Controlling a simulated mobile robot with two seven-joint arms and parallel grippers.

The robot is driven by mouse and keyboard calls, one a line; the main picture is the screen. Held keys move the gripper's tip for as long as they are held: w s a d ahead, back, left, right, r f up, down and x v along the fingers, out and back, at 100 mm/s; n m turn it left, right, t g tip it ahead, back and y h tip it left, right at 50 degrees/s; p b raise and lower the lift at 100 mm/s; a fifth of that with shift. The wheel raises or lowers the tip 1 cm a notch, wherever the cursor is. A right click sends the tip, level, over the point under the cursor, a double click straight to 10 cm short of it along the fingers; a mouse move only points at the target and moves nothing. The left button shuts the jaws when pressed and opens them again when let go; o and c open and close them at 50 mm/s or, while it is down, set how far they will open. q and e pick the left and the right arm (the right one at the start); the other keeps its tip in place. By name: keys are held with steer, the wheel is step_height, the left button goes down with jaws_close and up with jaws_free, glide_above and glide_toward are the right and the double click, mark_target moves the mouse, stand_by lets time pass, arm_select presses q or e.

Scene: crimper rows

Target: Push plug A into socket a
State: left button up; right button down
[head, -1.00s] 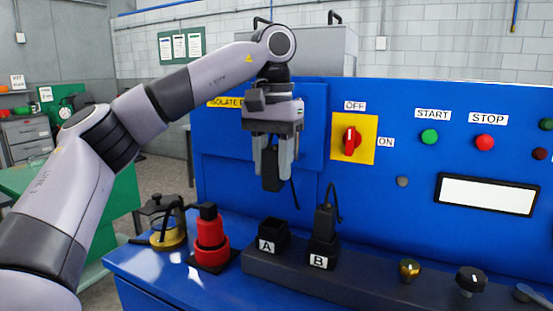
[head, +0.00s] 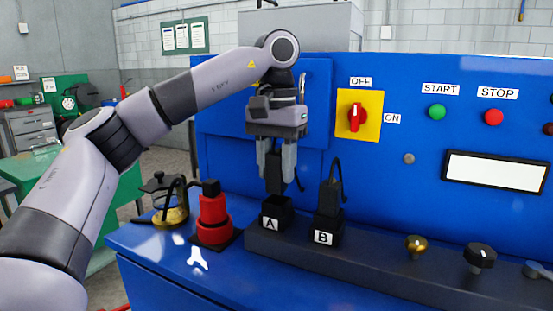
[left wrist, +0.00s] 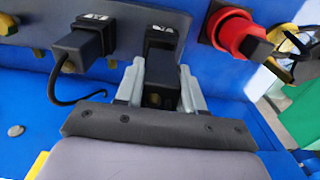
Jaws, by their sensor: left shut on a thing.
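My left gripper (head: 276,168) is shut on a black plug (head: 273,181), which hangs upright with its cable at the right. The plug's lower end is right over the opening of the black socket labelled A (head: 278,206); I cannot tell whether its tip is inside. In the left wrist view the plug (left wrist: 162,92) sits between both fingers, and the socket (left wrist: 163,38) shows beyond it, partly hidden. My right gripper is not in view.
Another black plug (head: 330,195) stands in socket B (head: 324,233), close on the right. A red stepped part (head: 212,212) and a gold-based device (head: 169,203) stand left. The blue panel (head: 420,190) rises behind; knobs are at the right.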

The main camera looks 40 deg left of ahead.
mark_target(276, 152)
arm_select(q)
steer(key=shift+f, duration=0.3)
steer(key=shift+r+p, duration=0.1)
steer(key=shift+p, duration=0.85)
stand_by(1.3)
steer(key=shift+f+b, duration=0.85)
steer(key=shift+f, duration=0.85)
steer(key=o, duration=1.3)
steer(key=shift+c, duration=0.2)
steer(key=shift+r+p, duration=1.55)
steer(key=shift+r, duration=2.05)
